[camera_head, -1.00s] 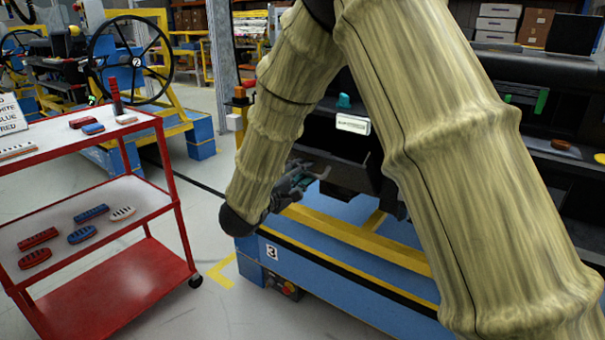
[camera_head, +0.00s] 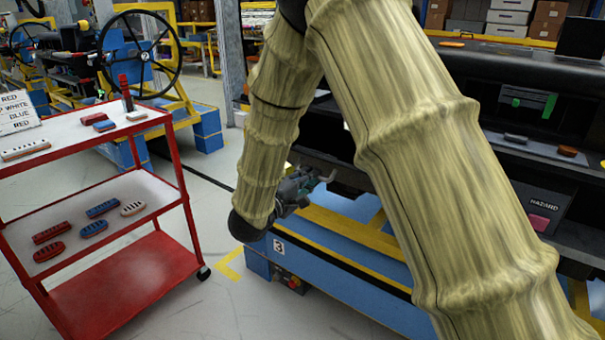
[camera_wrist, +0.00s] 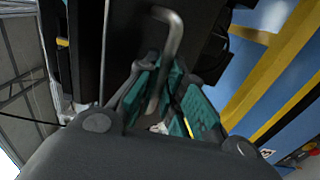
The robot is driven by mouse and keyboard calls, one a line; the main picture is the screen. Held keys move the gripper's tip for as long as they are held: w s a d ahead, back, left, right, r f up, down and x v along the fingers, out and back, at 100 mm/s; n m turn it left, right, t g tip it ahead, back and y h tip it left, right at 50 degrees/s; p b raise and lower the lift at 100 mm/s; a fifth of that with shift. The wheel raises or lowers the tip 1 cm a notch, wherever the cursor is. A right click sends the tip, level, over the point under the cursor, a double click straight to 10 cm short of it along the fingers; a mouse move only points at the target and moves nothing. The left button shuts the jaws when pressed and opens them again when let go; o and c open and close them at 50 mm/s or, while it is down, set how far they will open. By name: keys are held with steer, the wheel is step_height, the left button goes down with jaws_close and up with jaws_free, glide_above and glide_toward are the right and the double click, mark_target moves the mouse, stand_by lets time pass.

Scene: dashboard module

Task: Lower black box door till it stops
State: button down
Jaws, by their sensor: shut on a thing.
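The dashboard module's black box door shows in the wrist view as a dark panel (camera_wrist: 128,45) with a bent grey metal handle (camera_wrist: 174,38). My gripper (camera_wrist: 168,92) has its teal finger pads on both sides of the handle's lower part and is shut on it. In the head view my gripper (camera_head: 322,179) is low in front of the dashboard, just above the blue and yellow stand. My arm hides most of the door and box there, so the door's angle cannot be told.
A red trolley (camera_head: 160,255) with red, blue and white parts stands at left. The blue stand (camera_head: 335,275) with yellow rails lies below my gripper. The dashboard (camera_head: 480,75) fills the right, with a small box marked HAZARD (camera_head: 541,207). Floor between trolley and stand is clear.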

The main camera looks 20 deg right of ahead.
steer(key=shift+a+f, duration=0.15)
steer(key=shift+f, duration=0.15)
steer(key=c, duration=1.5)
jaws_free()
steer(key=shift+a, duration=0.1)
steer(key=shift+s+r, duration=0.1)
steer(key=v, duration=1.1)
steer(key=shift+s+a, duration=0.25)
